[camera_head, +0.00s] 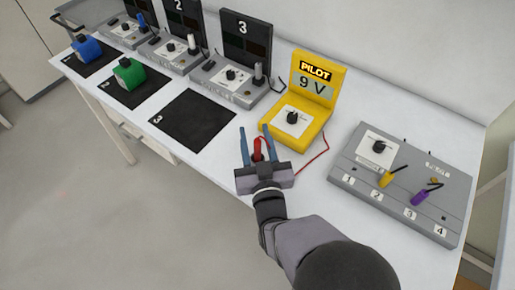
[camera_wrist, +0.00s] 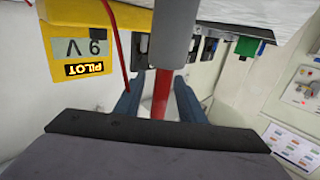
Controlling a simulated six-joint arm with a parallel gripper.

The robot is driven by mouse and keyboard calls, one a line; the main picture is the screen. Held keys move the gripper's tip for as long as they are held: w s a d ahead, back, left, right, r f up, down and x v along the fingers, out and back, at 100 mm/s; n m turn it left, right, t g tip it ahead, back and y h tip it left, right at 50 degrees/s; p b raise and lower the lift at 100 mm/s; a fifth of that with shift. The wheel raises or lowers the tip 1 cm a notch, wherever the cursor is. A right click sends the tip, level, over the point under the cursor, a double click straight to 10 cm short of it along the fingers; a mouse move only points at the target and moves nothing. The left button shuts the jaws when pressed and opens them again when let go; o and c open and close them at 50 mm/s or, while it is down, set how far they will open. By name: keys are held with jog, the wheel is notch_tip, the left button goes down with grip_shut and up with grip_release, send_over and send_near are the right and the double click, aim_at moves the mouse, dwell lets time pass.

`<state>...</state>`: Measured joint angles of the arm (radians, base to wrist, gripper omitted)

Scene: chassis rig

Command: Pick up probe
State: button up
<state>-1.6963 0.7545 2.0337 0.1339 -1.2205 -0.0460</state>
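The red probe (camera_head: 259,148) is at the front of the white table, left of the yellow PILOT box (camera_head: 300,105) that reads 9 V. A thin red wire runs near it to the box. My gripper (camera_head: 255,132) has its two blue fingers apart, one on each side of the probe. In the wrist view a red shaft (camera_wrist: 162,95) stands between the fingers (camera_wrist: 158,98), with a gap visible on its left. A grey cylinder (camera_wrist: 171,35) is in line with the shaft; I cannot tell whether it belongs to the probe. The PILOT box (camera_wrist: 90,45) shows upside down there.
A grey panel (camera_head: 350,182) numbered 1 to 4, with yellow and purple plugs, lies to the right. Grey numbered stations (camera_head: 232,83) line the back. A blue block (camera_head: 86,48) and green block (camera_head: 128,73) sit on black mats. Mat 3 (camera_head: 192,120) is bare.

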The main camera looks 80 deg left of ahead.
jog(key=shift+a, duration=0.2)
grip_shut()
jog(key=shift+r, duration=0.1)
notch_tip(320, 180, up, 10)
jog(key=b, duration=0.1)
dwell(0.9)
